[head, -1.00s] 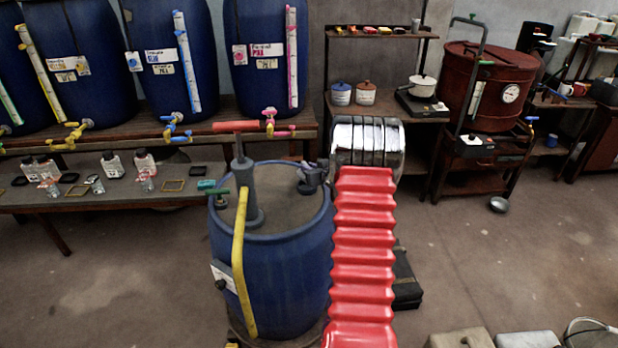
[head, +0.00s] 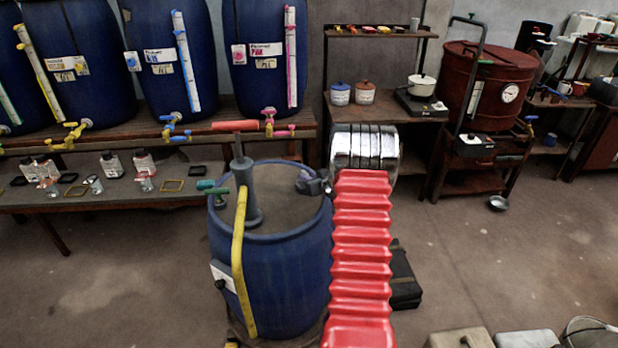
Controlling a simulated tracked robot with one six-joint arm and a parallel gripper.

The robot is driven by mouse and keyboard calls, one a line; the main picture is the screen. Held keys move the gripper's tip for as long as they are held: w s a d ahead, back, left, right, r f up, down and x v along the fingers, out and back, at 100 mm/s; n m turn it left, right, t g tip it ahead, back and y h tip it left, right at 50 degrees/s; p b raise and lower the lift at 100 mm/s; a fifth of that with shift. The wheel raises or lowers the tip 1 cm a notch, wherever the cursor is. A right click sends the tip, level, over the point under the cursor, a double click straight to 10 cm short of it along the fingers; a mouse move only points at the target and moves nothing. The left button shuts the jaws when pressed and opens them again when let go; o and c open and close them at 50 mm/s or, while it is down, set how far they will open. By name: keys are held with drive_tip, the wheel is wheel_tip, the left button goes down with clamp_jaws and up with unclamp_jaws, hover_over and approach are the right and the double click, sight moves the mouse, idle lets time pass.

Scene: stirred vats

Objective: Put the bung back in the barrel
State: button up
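The blue barrel (head: 285,270) stands on the floor in the centre, with a grey lid and a hand pump (head: 245,185) with a red handle upright in its top. My gripper (head: 312,183) shows as a small dark grey shape low over the right side of the barrel top, beside my silver wrist. It is too small and too much covered by my arm to tell whether its fingers are open or shut. I cannot make out the bung or the bung hole; that part of the lid lies under and behind the gripper.
A yellow hose (head: 240,260) hangs down the barrel's left front. Blue vats with coloured taps stand on a bench (head: 110,140) behind. A red-brown drum (head: 490,88) stands on a trolley at the right. A black case (head: 403,275) lies right of the barrel.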

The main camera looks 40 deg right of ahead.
drive_tip(key=shift+o, duration=0.9)
drive_tip(key=shift+r, duration=0.25)
drive_tip(key=v, duration=1.2)
